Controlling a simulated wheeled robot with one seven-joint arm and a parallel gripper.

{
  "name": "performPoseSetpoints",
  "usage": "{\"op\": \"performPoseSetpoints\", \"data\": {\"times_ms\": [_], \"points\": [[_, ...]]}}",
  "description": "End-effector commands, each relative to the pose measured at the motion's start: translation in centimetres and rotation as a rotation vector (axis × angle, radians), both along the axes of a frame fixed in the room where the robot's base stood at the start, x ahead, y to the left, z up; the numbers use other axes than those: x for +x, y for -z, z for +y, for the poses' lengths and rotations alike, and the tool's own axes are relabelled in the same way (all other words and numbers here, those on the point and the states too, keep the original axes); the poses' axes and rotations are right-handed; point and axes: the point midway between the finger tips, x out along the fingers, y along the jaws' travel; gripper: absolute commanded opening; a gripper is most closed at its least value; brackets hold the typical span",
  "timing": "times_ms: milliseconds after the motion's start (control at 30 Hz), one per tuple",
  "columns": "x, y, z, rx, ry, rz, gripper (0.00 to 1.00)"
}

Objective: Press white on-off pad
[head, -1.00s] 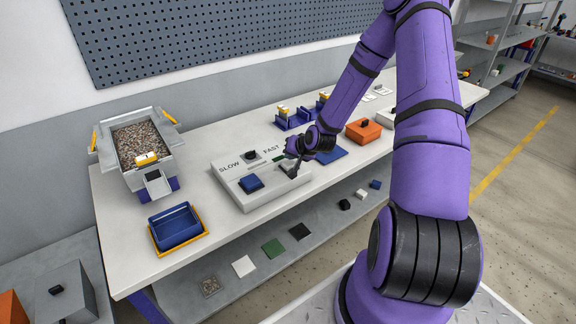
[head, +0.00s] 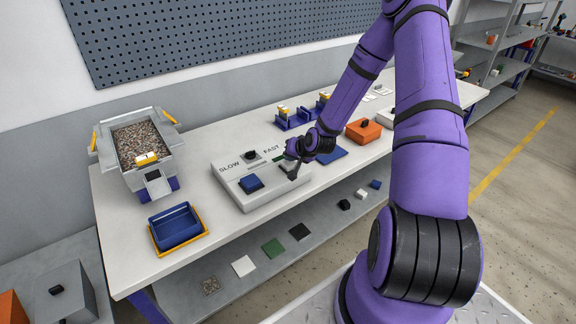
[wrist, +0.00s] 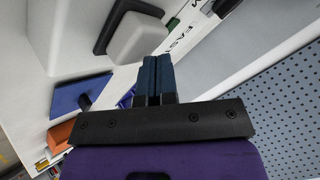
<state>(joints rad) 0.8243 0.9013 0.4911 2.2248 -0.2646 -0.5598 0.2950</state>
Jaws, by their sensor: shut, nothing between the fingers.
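The white on-off pad (wrist: 140,38) shows in the wrist view, a rounded white block in a black frame on the pale control box. My gripper (wrist: 157,58) is shut and empty, its dark blue fingertips together at the pad's near edge in that view. I cannot tell whether they touch it. In the head view my gripper (head: 292,177) points down over the right end of the control box (head: 262,200), and the arm end hides the white pad there.
The control box also carries a blue pad (head: 251,184), a black knob (head: 250,155) and the words SLOW and FAST. A blue tray (head: 175,226) and a gravel hopper (head: 148,142) stand left. An orange box (head: 363,131) stands right.

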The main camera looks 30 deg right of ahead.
Motion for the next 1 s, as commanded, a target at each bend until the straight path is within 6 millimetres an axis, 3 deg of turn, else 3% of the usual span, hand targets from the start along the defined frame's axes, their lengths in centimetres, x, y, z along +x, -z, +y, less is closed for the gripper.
{"op": "performPoseSetpoints", "data": {"times_ms": [1000], "points": [[0.01, 0.75, 0.00, 0.000, 0.000, 0.000, 0.00]]}}
